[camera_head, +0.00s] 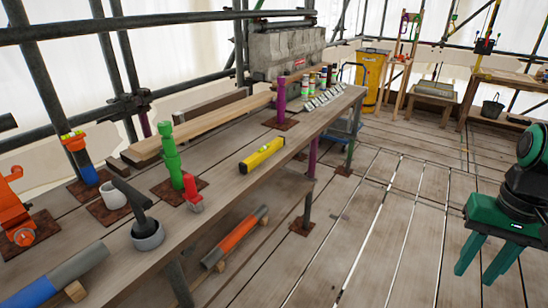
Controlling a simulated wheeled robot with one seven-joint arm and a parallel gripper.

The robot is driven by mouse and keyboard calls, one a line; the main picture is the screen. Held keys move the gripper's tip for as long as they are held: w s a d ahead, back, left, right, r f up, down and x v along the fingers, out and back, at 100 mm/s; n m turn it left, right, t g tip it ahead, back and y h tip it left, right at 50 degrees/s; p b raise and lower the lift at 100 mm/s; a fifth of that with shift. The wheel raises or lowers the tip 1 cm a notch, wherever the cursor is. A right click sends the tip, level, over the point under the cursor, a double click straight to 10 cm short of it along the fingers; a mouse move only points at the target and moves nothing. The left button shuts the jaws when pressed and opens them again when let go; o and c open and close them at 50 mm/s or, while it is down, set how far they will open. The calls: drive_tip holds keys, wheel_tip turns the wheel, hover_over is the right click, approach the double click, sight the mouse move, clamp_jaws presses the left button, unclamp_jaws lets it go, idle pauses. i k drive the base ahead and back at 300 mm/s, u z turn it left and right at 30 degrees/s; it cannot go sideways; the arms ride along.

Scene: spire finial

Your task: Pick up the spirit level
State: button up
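The spirit level is a yellow bar (262,155) with dark markings and a small vial near its middle. It lies on the wooden plank bench (223,187), near the bench's front edge and slanting away to the right. My gripper (491,262) is at the right side, over the floor and well apart from the level. Its green fingers point downward and are spread, with nothing visible between them.
A green post (170,155) and a red object (193,192) stand left of the level. A purple post (281,98) stands behind it. Bottles (304,85) line the far end. An orange-grey tube (236,236) lies below the bench. Open plank floor (385,225) separates bench and gripper.

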sight(245, 166)
drive_tip(key=z, duration=1.2)
drive_tip(key=i, duration=2.35)
drive_tip(key=u, duration=2.55)
drive_tip(key=i, duration=0.2)
drive_tip(key=z, duration=0.1)
